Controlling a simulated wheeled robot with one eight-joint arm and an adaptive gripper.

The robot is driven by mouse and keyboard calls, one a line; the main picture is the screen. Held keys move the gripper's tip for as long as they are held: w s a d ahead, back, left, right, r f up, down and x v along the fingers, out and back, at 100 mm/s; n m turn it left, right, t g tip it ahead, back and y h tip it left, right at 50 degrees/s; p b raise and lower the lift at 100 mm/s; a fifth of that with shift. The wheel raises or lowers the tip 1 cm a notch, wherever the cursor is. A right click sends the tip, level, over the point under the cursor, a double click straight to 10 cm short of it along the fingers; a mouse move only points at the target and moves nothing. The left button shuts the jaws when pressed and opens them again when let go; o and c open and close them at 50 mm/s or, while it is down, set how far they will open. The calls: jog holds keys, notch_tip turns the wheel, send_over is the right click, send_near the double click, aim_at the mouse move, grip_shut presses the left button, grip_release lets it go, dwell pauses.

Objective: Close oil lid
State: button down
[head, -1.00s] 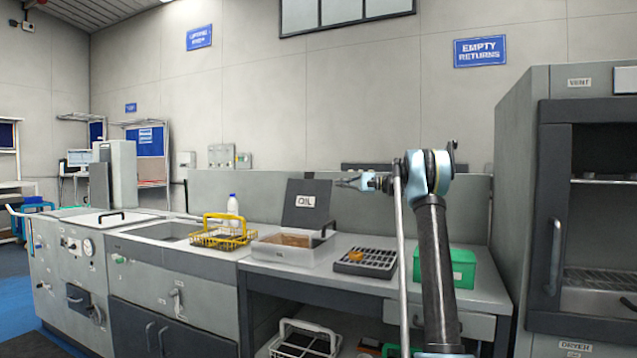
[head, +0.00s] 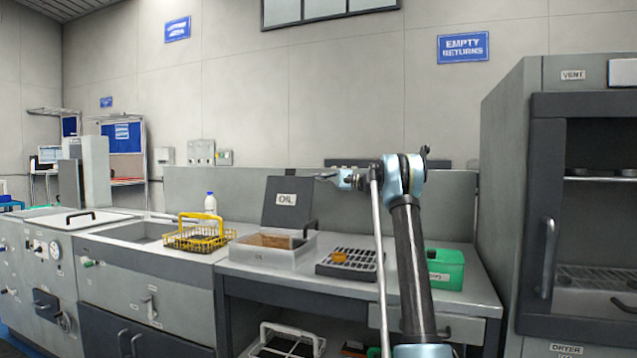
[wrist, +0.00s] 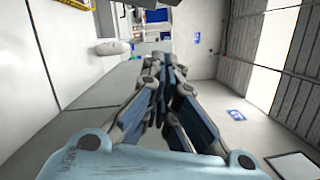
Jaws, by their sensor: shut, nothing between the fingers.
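The oil lid (head: 285,200) is a dark panel with a white OIL label. It stands raised and open at the back of the oil box. The oil box (head: 262,256) is a light grey open tray with brownish contents, on the workbench. A dark handle shows at the lid's right side. My gripper (head: 322,176) is shut and empty, just right of the lid's upper right edge in the head view and above the box. I cannot tell whether it touches the lid. The shut fingers also show in the wrist view (wrist: 165,62), where the lid is not clearly visible.
A yellow wire basket (head: 200,235) and a white bottle (head: 210,203) stand left of the oil box. A dark slotted tray (head: 345,266) with an orange item and a green box (head: 446,268) are to its right. A tall dryer cabinet (head: 560,220) stands far right.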

jog(key=s+a+r, duration=0.1)
jog(key=s+a, duration=0.2)
jog(key=a, duration=0.5)
jog(key=shift+a+r, duration=0.35)
jog(key=shift+r, duration=0.05)
